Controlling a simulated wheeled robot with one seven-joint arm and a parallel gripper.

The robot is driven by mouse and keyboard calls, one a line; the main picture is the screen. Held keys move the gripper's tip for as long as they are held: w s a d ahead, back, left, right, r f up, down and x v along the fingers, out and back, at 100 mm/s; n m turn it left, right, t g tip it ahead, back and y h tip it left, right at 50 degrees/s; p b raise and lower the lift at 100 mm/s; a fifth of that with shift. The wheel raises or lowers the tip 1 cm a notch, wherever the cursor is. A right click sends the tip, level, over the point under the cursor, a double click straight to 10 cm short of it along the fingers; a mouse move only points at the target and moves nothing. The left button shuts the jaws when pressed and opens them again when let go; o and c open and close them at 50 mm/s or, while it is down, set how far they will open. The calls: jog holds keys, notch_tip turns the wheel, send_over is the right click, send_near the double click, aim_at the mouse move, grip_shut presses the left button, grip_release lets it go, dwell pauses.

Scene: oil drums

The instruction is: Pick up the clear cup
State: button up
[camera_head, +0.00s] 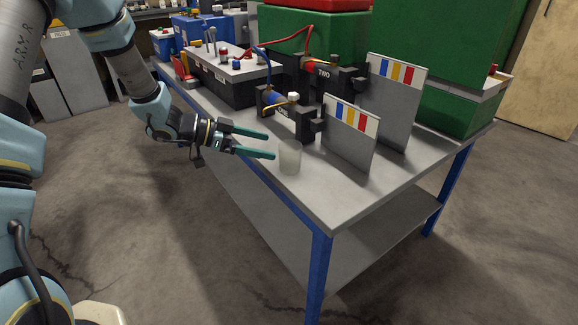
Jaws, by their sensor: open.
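The clear cup (290,158) is a small, greyish, see-through cylinder standing upright near the front edge of the grey workbench (330,205). My gripper (271,146) reaches in from the left with its two teal fingers pointing right, toward the cup. The fingers are apart and nothing is between them. The nearer fingertip is close to the cup's left side; I cannot tell whether it touches. The whole cup is in view.
Grey upright panels with coloured stripes (350,140) stand right behind the cup. Black clamp devices with a blue part (278,100) stand behind my fingers. Large green containers (440,60) fill the back right. The bench's front corner is clear.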

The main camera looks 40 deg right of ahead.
aim_at(290, 158)
jog(key=x, duration=0.5)
jog(key=shift+s+d, duration=0.1)
jog(key=shift+s, duration=0.2)
jog(key=shift+s+p+x, duration=0.15)
jog(key=shift+p+x, duration=0.2)
jog(key=shift+x, duration=1.05)
jog(key=shift+s+p+x, duration=0.15)
jog(key=shift+p+x, duration=0.15)
jog(key=shift+x, duration=1.05)
jog(key=shift+c, duration=0.4)
jog(key=shift+r, duration=0.1)
jog(key=c, duration=1.2)
